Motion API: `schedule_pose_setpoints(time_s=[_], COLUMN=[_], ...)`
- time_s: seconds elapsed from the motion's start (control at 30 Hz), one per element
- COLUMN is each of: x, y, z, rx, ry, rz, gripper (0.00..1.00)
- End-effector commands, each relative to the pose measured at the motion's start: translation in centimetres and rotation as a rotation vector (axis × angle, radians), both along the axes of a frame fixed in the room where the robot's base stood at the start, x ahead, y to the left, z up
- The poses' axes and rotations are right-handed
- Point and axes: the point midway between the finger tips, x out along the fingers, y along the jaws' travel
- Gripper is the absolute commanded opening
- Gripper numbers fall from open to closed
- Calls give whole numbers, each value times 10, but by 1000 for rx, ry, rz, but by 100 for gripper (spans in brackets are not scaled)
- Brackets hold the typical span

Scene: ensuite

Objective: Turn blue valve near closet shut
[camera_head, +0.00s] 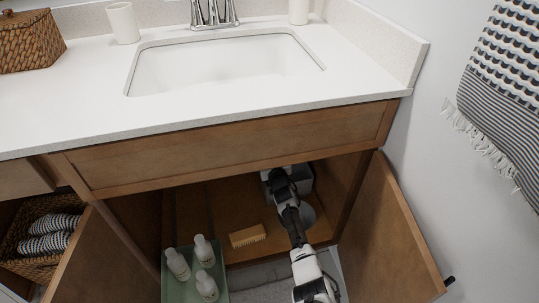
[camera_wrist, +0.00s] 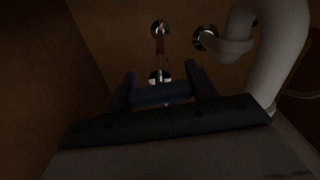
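The blue valve handle (camera_wrist: 162,93) is in the dark lower middle of the wrist view, with chrome fittings just beyond it. My gripper (camera_wrist: 162,80) has one finger on each side of the handle, and the blue fills the gap between them. It is too dark to tell whether the fingers press on it. In the head view my arm reaches into the open cabinet under the sink, and my gripper (camera_head: 275,178) is deep inside at the right. The valve is hidden there behind my arm.
A white drain pipe (camera_wrist: 272,50) is close on the right in the wrist view. In the head view, the open right cabinet door (camera_head: 385,235) stands beside my arm. A brush (camera_head: 248,236) and a green tray (camera_head: 183,292) with several bottles are to the left.

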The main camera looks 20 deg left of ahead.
Motion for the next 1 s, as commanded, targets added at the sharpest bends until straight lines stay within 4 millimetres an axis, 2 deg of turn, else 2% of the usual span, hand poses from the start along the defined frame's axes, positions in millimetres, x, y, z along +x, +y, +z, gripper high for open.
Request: schedule_pose_setpoints(time_s=[0.03,0.17,0.6,0.63,0.77,1.0], x=[0,0,0,0,0,0], y=[0,0,0,0,0,0], z=[0,0,0,0,0,0], rx=[0,0,76,76,75,75], ry=[0,0,52,51,51,50], rz=[0,0,1,0,0,0], gripper=[49,34,34,60,77,78])
